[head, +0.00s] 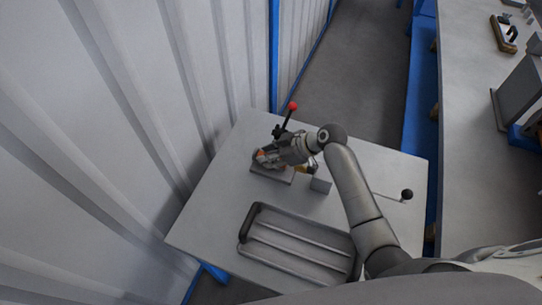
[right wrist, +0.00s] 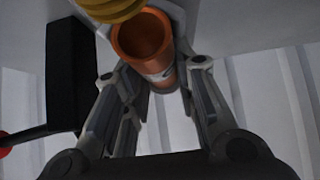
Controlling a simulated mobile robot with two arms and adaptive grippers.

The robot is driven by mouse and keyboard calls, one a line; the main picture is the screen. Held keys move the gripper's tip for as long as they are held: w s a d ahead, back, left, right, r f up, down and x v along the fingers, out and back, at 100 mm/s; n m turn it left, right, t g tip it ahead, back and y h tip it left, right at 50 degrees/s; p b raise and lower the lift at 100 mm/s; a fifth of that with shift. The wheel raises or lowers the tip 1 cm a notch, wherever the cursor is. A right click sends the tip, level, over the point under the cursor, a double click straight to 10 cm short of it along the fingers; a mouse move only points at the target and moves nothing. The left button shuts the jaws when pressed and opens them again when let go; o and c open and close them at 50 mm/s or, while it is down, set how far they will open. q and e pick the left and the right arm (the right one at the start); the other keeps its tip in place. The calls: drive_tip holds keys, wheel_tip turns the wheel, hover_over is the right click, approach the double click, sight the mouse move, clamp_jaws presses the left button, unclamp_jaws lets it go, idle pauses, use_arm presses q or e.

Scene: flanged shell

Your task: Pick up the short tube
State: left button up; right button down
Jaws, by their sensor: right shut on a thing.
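The short tube (right wrist: 160,72) is orange-copper with a pale band, and its open end faces my right wrist camera. My right gripper (right wrist: 153,78) has a fingertip on each side of it and is shut on it. In the head view the right gripper (head: 272,155) is over the table beside the clamp fixture, and only a small orange patch of the tube (head: 262,157) shows there. Most of the tube is hidden by the gripper in that view. My left gripper is not in view.
A lever with a red knob (head: 293,105) rises just behind the gripper. A black-knobbed rod (head: 407,194) is at the right. A yellow ringed part (right wrist: 105,9) is close to the tube.

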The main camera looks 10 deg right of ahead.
drive_tip(key=shift+s+a+r, duration=0.35)
drive_tip(key=shift+s+r, duration=0.1)
drive_tip(key=shift+r, duration=0.1)
drive_tip(key=s+a+r+b, duration=0.1)
drive_tip(key=s+a+r, duration=0.6)
drive_tip(key=s, duration=0.4)
drive_tip(key=w+d+r+m+t+h, duration=0.2)
drive_tip(key=d+r+m+t+h, duration=0.2)
drive_tip(key=d+r+m+h, duration=0.3)
drive_tip(key=d+r+m, duration=0.4)
drive_tip(key=d+r, duration=0.2)
drive_tip(key=d, duration=0.2)
drive_tip(key=shift+d+r, duration=0.35)
